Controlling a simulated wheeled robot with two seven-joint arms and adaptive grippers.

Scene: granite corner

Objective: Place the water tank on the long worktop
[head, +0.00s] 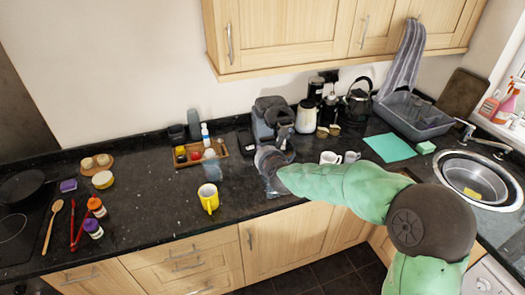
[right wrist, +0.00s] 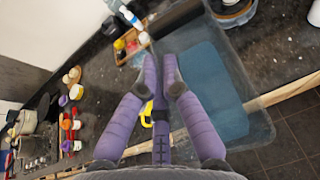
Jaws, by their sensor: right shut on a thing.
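My right gripper (head: 268,160) reaches over the long worktop (head: 150,220) in the head view, just in front of the dark coffee machine (head: 272,117). It is shut on the clear water tank (head: 277,188), which is mostly see-through and partly hidden by the gripper. In the right wrist view the purple fingers (right wrist: 158,75) close on one side of the tank (right wrist: 262,125), and its bluish inside fills the right of the picture. I cannot tell whether the tank touches the worktop. My left gripper is not in view.
A yellow mug (head: 208,198) stands left of the tank. A wooden tray (head: 200,154) with small jars lies behind it. White cups (head: 330,158) and a green mat (head: 390,147) are to the right. Spice jars (head: 95,207) stand far left. Worktop between jars and yellow mug is clear.

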